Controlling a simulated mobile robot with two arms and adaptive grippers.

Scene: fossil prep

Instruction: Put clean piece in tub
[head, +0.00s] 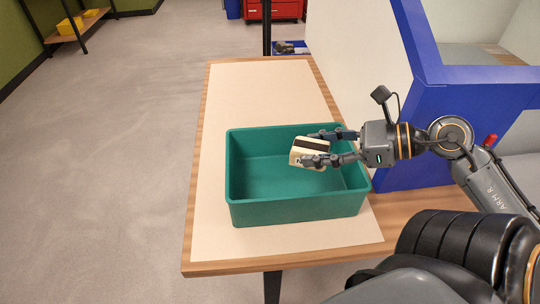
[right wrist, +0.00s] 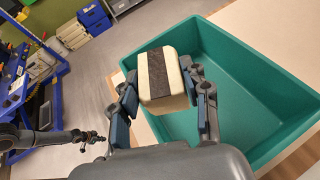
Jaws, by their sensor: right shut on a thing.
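The clean piece (head: 309,152) is a cream block with a dark stripe across it. My right gripper (head: 328,148) is shut on it and holds it over the right part of the green tub (head: 295,210). In the right wrist view the piece (right wrist: 146,77) sits between both fingers of the gripper (right wrist: 163,100), and the tub (right wrist: 270,70) lies below and to the right. The tub's visible floor is empty. The piece seems to be around rim height, but its exact height is hard to tell. My left gripper does not show in the head view.
The tub stands on a wooden table with a pale mat (head: 265,90). A blue-edged partition (head: 425,110) rises at the right, close behind my right arm. The mat behind the tub is clear, and open floor (head: 120,150) lies to the left.

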